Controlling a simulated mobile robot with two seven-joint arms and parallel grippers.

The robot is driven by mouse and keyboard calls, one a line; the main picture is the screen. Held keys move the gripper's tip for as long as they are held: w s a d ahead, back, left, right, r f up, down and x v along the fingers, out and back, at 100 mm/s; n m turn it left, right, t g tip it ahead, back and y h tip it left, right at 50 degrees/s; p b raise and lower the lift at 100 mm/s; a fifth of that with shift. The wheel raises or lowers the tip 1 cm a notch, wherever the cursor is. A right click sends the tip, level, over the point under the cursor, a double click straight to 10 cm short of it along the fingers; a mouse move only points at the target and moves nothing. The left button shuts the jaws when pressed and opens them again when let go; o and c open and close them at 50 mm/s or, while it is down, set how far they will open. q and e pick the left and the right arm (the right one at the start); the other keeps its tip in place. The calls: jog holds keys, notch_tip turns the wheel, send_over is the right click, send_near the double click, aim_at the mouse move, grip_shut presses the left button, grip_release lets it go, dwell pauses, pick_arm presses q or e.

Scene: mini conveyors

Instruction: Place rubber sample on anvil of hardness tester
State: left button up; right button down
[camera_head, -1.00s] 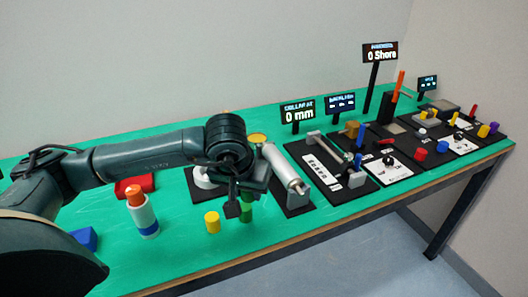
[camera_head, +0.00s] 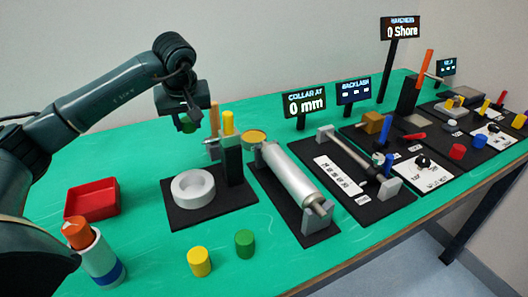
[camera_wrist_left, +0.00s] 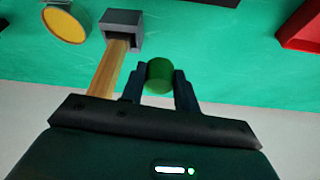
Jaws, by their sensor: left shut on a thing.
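My left gripper (camera_head: 187,125) is shut on a small green cylinder (camera_wrist_left: 160,75), raised in the air behind the white ring. In the left wrist view the cylinder sits between both fingertips. I cannot tell from markings whether it is the rubber sample. Another green cylinder (camera_head: 245,243) and a yellow cylinder (camera_head: 199,262) stand on the green table. The "0 Shore" sign (camera_head: 401,29) stands at the back right, near a black upright block (camera_head: 408,95) with an orange rod. The tester's anvil is not clearly distinguishable. My right gripper is out of view.
A red tray (camera_head: 92,199) and a white bottle (camera_head: 101,262) stand left.

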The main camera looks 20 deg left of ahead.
aim_at(189, 133)
pick_arm(q)
jog(key=shift+w+a+f, duration=0.15)
jog(key=shift+w+a, duration=0.05)
jog(key=shift+a, duration=0.1)
notch_tip(189, 133, down, 5)
jog(key=shift+f+b, duration=0.1)
jog(key=shift+b, duration=0.25)
jog(key=shift+f, duration=0.65)
notch_tip(189, 133, down, 3)
jog(key=shift+f, duration=0.1)
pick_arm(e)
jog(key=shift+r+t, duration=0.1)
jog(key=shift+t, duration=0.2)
pick_arm(q)
jog(key=shift+f+b, duration=0.1)
jog(key=shift+b, duration=0.2)
jog(key=o, duration=0.8)
jog(key=shift+c, duration=0.2)
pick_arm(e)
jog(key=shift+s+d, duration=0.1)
